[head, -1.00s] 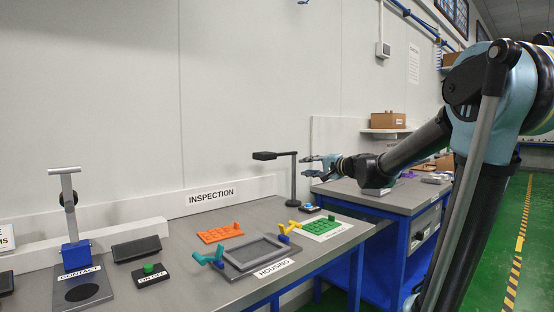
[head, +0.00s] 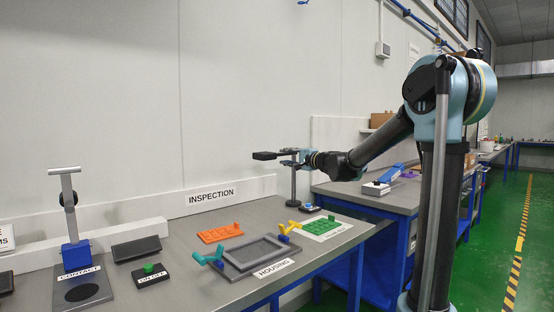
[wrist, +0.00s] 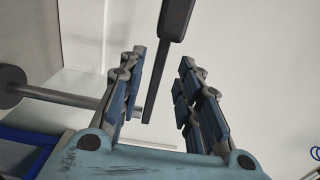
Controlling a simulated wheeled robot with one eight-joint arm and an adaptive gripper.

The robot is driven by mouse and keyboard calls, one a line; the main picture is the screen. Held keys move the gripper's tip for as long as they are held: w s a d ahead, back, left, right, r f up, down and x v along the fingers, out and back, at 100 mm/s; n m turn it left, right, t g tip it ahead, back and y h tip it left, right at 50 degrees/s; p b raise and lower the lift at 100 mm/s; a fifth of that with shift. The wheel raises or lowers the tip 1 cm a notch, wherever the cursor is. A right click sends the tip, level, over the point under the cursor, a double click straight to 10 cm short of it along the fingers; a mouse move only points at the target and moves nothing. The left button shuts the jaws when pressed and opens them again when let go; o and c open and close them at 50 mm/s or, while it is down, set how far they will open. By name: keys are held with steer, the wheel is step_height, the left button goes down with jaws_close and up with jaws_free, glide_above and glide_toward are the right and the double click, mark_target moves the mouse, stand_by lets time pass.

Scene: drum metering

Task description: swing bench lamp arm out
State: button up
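The bench lamp stands at the back right corner of the inspection bench, with an upright grey post (head: 293,185) and a dark lamp head (head: 265,156) pointing left. My gripper (head: 287,157) is at the top of the post, from the right. In the wrist view my gripper (wrist: 162,60) is open, with blue-padded fingers on both sides of the dark lamp arm (wrist: 155,88). The arm appears between the fingers, without visible contact; its depth is hard to tell. The lamp's round base (wrist: 10,86) and post (wrist: 62,95) show at left.
On the inspection bench (head: 330,254) are an orange plate (head: 220,234), a green plate (head: 321,226), a grey housing frame (head: 232,268) with teal and yellow clamps, and a contact stand (head: 75,255). The wall is behind the lamp. Another blue bench (head: 360,200) stands right.

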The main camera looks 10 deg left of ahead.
mark_target(279, 155)
steer(key=x, duration=0.7)
steer(key=shift+w+a, duration=0.1)
steer(key=shift+a, duration=0.1)
steer(key=shift+c, duration=0.3)
jaws_close()
